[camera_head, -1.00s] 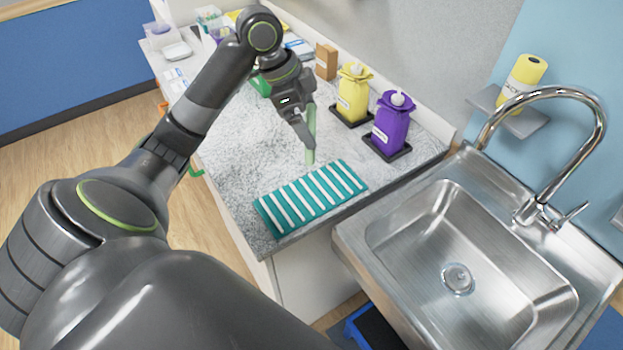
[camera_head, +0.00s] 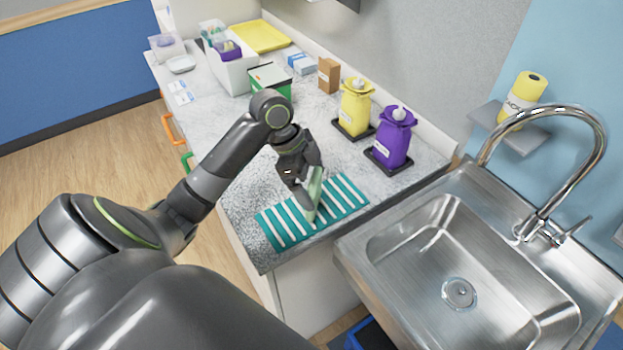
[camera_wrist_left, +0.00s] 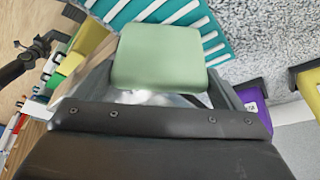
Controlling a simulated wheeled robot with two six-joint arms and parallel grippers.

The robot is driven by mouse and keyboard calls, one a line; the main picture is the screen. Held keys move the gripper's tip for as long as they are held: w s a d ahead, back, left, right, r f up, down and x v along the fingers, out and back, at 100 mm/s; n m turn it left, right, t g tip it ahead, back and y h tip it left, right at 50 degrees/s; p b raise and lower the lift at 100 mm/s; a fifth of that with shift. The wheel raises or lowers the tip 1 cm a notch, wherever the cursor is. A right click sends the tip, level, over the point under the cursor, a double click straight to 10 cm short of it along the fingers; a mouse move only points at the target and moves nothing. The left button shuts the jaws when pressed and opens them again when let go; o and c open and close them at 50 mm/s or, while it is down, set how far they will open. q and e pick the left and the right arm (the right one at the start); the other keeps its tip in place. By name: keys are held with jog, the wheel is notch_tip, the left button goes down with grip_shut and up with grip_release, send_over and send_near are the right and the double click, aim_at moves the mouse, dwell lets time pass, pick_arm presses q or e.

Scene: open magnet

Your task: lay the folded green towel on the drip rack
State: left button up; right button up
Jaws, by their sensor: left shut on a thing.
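The folded green towel (camera_head: 315,187) is a pale green pad held in my left gripper (camera_head: 305,190). It also shows in the left wrist view (camera_wrist_left: 158,57), between the fingers of the left gripper (camera_wrist_left: 155,85). The drip rack (camera_head: 283,229) is teal with white slats and lies on the counter's near end, beside the sink. In the head view the towel is over the rack; I cannot tell whether it touches. The rack also shows in the left wrist view (camera_wrist_left: 228,12), behind the towel. My right gripper is not in view.
A yellow bottle (camera_head: 355,105) and a purple bottle (camera_head: 393,140) stand on dark trays behind the rack. The steel sink (camera_head: 430,255) with its tall faucet (camera_head: 600,150) is at the right. Boxes and a white bin (camera_head: 235,75) stand farther back on the counter (camera_head: 240,195).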

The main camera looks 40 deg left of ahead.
pick_arm(q)
jog(key=o, duration=0.7)
jog(key=shift+f, duration=0.15)
jog(key=b+v, duration=0.1)
jog(key=v, duration=1.1)
